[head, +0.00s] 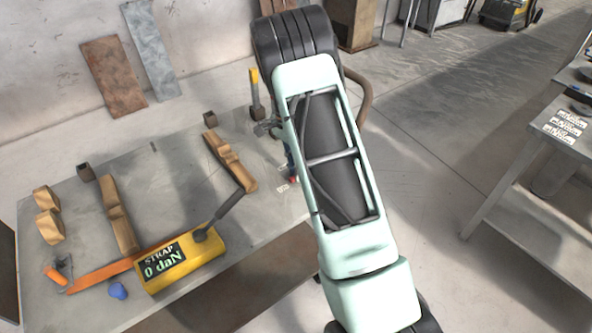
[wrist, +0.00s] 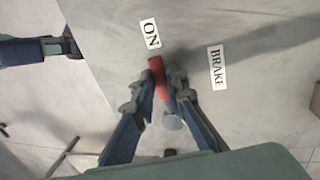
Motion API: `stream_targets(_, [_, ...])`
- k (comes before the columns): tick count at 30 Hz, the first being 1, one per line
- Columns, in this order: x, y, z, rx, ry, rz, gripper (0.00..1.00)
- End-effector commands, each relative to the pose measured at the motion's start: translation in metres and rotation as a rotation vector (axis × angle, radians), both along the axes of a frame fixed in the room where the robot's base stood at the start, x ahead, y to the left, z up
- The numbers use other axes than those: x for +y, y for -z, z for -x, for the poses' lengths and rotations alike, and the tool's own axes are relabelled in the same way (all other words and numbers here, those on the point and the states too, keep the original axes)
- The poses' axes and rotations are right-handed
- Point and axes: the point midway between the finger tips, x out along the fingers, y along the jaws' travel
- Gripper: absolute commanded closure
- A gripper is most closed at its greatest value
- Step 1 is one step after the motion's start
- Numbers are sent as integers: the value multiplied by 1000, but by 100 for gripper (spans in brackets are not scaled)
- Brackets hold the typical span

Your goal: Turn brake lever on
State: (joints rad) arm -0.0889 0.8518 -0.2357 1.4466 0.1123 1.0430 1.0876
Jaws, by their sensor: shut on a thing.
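The red brake lever (wrist: 156,66) shows in the wrist view between the fingertips of my gripper (wrist: 161,84). The fingers are closed on it from both sides, and its red tip sticks out past them. The tip points toward the white "ON" label (wrist: 150,33). The "BRAKE" label (wrist: 217,68) is to the right of the lever. A grey round part (wrist: 172,123) shows between the fingers. In the head view, my arm hides most of the gripper and lever; a small red spot (head: 293,180) shows at its left edge by the table's edge.
The grey table (head: 185,180) holds wooden blocks (head: 118,215), an orange strap (head: 105,273) and a yellow box reading "STRAP 0 daN" (head: 182,262) with a dark upright handle (head: 226,206). Another table (head: 520,205) stands at the right, with clear floor between.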

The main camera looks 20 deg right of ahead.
Motion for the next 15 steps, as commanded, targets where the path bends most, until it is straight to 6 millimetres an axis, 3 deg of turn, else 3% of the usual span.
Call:
stream_targets(2, [1, -1, -1, -4, 4, -1, 100])
stream_targets(3, [1, -1, -1, -4, 4, -1, 83])
stream_targets(7, [1, 0, -1, -4, 2, -2, 70])
stream_targets(15, [0, -1, -1, -3, 1, -1, 70])
